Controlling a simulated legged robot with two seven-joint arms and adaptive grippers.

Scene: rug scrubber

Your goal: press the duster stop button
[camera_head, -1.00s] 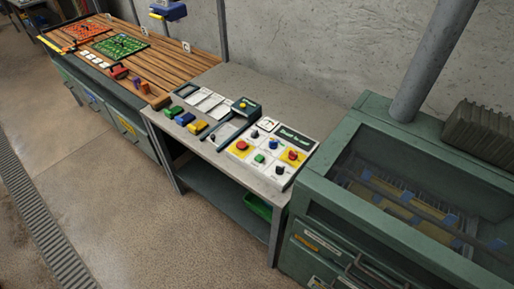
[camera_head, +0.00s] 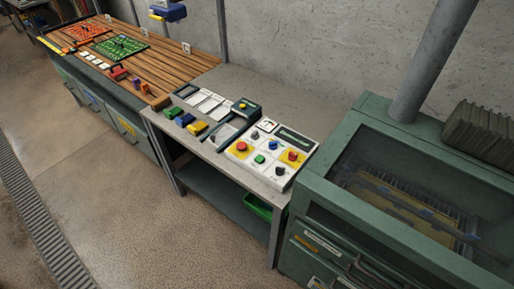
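A white control panel (camera_head: 268,168) lies on the grey table. A dark display strip (camera_head: 296,138) runs along the panel's back edge. The labels are too small to read, so I cannot tell which button is the duster stop. Neither gripper is in view.
A green machine (camera_head: 345,207) with a window onto rollers stands right of the panel. A small box with a yellow button (camera_head: 244,107) and colored blocks (camera_head: 197,128) lie behind and left. A slatted wooden bench (camera_head: 165,62) stands farther left. The floor in front is clear.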

